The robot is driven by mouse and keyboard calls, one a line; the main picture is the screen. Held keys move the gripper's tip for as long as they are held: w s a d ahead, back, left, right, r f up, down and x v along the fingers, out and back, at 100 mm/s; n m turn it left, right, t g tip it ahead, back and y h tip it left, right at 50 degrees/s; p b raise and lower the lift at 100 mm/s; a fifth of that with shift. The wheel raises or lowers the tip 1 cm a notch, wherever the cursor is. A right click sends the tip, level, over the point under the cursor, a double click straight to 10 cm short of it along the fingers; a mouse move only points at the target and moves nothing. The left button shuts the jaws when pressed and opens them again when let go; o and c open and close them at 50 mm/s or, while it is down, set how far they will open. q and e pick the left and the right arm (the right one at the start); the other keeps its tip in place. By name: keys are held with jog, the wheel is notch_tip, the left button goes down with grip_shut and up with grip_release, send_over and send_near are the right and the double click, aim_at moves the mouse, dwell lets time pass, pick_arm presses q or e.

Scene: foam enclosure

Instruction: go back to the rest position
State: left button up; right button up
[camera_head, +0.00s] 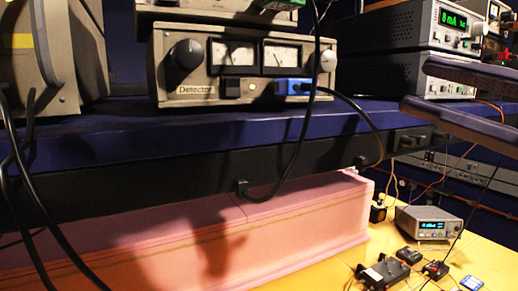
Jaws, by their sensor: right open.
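My right gripper (416,86) comes in from the right edge. Its two dark fingers are apart with nothing between them, so it is open and empty. My left gripper is not in view.
A grey box labelled Detector (240,62) stands on the shelf, with black cables hanging down. A pink foam block (290,228) lies below. A small meter (428,224) and several small devices sit on the yellow surface (330,274) at lower right.

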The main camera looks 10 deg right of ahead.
jog(key=s+d+f+m+g+h+p, duration=0.1)
jog(key=d+f+m+g+h+p, duration=0.1)
jog(key=d+f+m+h+p, duration=0.6)
jog(key=s+a+f+m+g+h, duration=0.1)
jog(key=s+a+f+m+g, duration=0.2)
jog(key=s, duration=0.6)
jog(key=s+a+f+m+g+h, duration=0.2)
jog(key=s+a+f+m+g, duration=0.2)
jog(key=s+a+f+g, duration=0.2)
jog(key=s+f+g, duration=0.2)
jog(key=shift+s+a+p, duration=0.3)
jog(key=shift+s, duration=0.05)
